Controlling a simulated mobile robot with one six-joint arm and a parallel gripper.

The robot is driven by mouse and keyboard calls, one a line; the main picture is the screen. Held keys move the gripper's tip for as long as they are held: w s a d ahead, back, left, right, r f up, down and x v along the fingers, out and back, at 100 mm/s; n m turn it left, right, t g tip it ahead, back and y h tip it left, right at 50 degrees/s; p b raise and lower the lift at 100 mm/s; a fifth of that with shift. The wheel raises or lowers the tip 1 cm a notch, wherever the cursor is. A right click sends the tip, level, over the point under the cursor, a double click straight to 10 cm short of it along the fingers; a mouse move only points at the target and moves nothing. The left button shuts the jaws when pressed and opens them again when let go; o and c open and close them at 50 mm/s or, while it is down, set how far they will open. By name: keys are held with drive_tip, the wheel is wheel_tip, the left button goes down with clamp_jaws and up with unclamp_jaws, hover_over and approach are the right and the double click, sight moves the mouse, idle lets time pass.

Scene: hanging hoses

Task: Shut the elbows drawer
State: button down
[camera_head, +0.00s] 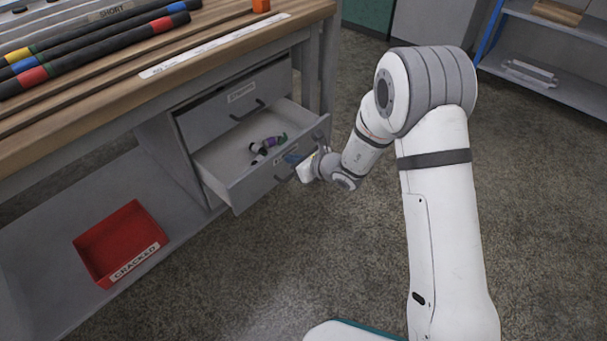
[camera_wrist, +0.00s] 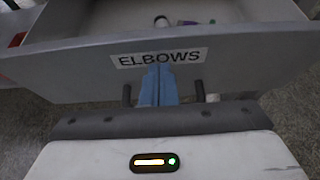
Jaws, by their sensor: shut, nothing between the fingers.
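The elbows drawer (camera_head: 255,188) is the lower drawer under the workbench and is pulled well out. Several small dark, green and purple pieces (camera_head: 266,147) lie inside it. Its ELBOWS label (camera_wrist: 159,58) shows on the front in the wrist view. My gripper (camera_head: 293,158) is at the drawer's front face. In the wrist view the blue fingers (camera_wrist: 158,84) are shut together with nothing between them. They are just below the label, between the two dark ends of the handle (camera_wrist: 126,95). I cannot tell whether the fingertips touch the front.
The upper drawer (camera_head: 222,109) is shut. A red CRACKED bin (camera_head: 122,239) sits on the lower shelf at left. Striped hoses (camera_head: 75,55) and an orange block (camera_head: 261,5) lie on the bench top (camera_head: 110,84). The floor (camera_head: 260,270) in front is clear.

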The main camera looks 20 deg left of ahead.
drive_tip(key=w+a, duration=0.2)
drive_tip(key=a, duration=0.3)
drive_tip(key=w+a, duration=0.2)
drive_tip(key=a, duration=0.3)
drive_tip(key=w+a+b, duration=0.1)
drive_tip(key=w+a, duration=0.1)
drive_tip(key=a, duration=0.3)
drive_tip(key=shift+w+a, duration=0.2)
drive_tip(key=shift+s+d+f+b, duration=0.1)
drive_tip(key=shift+s+d+b, duration=0.05)
drive_tip(key=shift+d+b, duration=0.25)
drive_tip(key=s+d+b, duration=0.1)
drive_tip(key=d, duration=0.2)
drive_tip(key=s+d+b, duration=0.1)
drive_tip(key=d, duration=0.1)
drive_tip(key=s+d+b, duration=0.1)
drive_tip(key=d, duration=0.2)
drive_tip(key=shift+s+d, duration=0.3)
drive_tip(key=shift+d, duration=0.05)
